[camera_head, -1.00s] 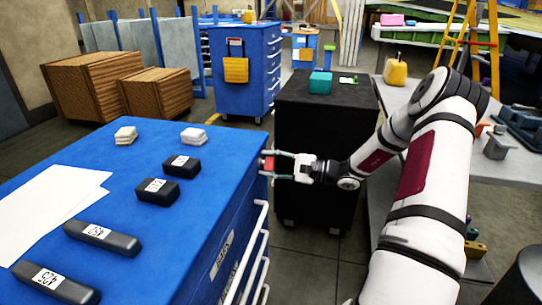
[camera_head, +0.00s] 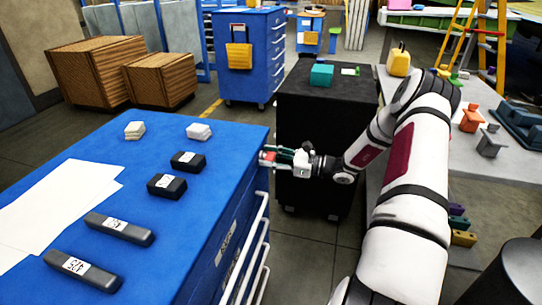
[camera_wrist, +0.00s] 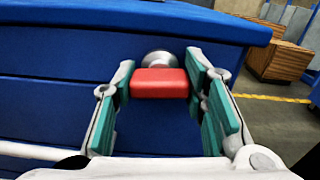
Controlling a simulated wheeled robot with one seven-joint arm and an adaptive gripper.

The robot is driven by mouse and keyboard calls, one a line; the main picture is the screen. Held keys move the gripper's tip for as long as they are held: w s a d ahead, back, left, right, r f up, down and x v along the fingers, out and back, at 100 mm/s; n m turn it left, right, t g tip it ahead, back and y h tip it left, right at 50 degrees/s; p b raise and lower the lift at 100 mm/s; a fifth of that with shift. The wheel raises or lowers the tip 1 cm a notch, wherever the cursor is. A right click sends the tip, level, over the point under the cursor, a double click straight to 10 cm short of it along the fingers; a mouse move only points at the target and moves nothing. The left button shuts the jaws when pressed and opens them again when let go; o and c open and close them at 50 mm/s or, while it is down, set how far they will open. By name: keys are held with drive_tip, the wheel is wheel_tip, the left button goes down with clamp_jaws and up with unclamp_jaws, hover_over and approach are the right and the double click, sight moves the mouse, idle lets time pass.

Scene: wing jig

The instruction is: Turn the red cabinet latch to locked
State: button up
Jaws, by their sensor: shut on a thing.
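The red latch (camera_wrist: 160,83) is a short block on a round silver boss, on the side of the blue cabinet (camera_wrist: 60,90). In the wrist view the block lies level between the two teal finger pads of my gripper (camera_wrist: 160,72), one pad at each end. My gripper is shut on it. In the head view my gripper (camera_head: 272,157) is at the cabinet's upper side near its far corner. Only a small bit of the red latch (camera_head: 268,156) shows there, partly hidden by the fingers. I see no lock marks that tell the latch's state.
The blue cabinet top holds dark labelled blocks (camera_head: 119,229), white stacks (camera_head: 198,131) and paper sheets (camera_head: 55,215). White rail handles (camera_head: 245,250) run along its side. A black cabinet (camera_head: 325,130) stands behind my arm, and a grey table (camera_head: 490,165) is at the right.

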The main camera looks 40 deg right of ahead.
drive_tip(key=shift+m, duration=0.6)
drive_tip(key=shift+f, duration=0.1)
drive_tip(key=o, duration=1.2)
drive_tip(key=v, duration=1.2)
